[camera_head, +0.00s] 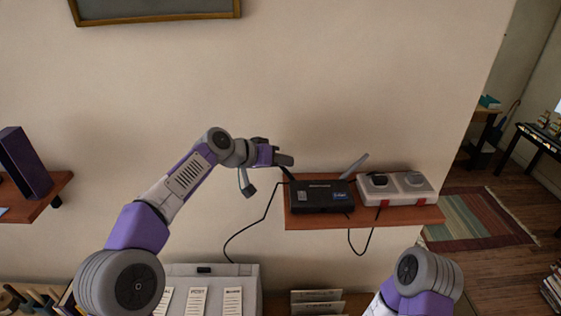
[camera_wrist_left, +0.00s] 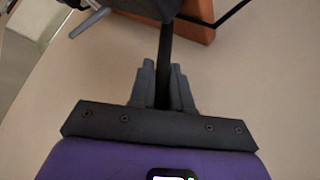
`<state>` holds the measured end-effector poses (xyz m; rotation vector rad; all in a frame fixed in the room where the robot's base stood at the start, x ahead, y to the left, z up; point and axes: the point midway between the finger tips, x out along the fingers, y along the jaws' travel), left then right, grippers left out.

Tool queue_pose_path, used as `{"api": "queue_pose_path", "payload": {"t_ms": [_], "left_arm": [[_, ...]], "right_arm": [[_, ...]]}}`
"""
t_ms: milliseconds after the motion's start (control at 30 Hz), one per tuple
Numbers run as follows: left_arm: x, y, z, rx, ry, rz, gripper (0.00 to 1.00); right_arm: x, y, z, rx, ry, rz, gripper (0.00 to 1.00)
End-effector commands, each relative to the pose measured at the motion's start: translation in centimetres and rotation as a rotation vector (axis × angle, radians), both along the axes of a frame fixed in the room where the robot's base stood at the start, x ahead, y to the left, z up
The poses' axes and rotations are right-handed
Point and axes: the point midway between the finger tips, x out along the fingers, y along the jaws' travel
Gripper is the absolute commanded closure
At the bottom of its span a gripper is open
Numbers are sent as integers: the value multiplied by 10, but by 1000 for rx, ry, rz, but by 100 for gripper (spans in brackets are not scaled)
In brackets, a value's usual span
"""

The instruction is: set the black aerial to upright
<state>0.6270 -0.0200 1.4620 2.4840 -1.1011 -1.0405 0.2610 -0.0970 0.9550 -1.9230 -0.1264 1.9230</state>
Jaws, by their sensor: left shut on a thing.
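The black router (camera_head: 322,198) sits on a small wooden wall shelf. Its black aerial (camera_head: 287,173) rises from the left end and leans left toward my left gripper (camera_head: 284,161). In the left wrist view the black aerial (camera_wrist_left: 166,50) runs from the router (camera_wrist_left: 150,8) down between the two grey fingers of the left gripper (camera_wrist_left: 163,85), which are shut on it. The gripper hides its free end in the head view. A grey aerial (camera_head: 354,166) leans right at the router's other end. My right gripper is out of view.
The wooden shelf (camera_head: 300,221) also holds a white unit (camera_head: 397,188) right of the router. Black cables (camera_head: 262,216) hang below and left of the shelf. A grey box with paper labels (camera_head: 248,274) stands below. The wall above is clear up to a frame (camera_head: 155,17).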

Motion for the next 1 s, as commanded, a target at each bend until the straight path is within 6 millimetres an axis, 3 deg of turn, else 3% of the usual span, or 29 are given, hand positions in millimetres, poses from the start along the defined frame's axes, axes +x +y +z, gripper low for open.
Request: {"api": "queue_pose_path", "payload": {"t_ms": [167, 200, 300, 667, 1000], "left_arm": [[0, 0, 0, -1, -1, 0, 100], [0, 0, 0, -1, -1, 0, 76], [0, 0, 0, -2, -1, -1, 61], [-2, 4, 2, -2, -1, 1, 60], [-27, 42, 29, -2, -1, 1, 60]], "right_arm": [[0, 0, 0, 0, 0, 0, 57], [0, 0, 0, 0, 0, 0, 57], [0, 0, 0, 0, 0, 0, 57], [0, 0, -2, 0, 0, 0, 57], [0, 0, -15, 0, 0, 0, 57]]}}
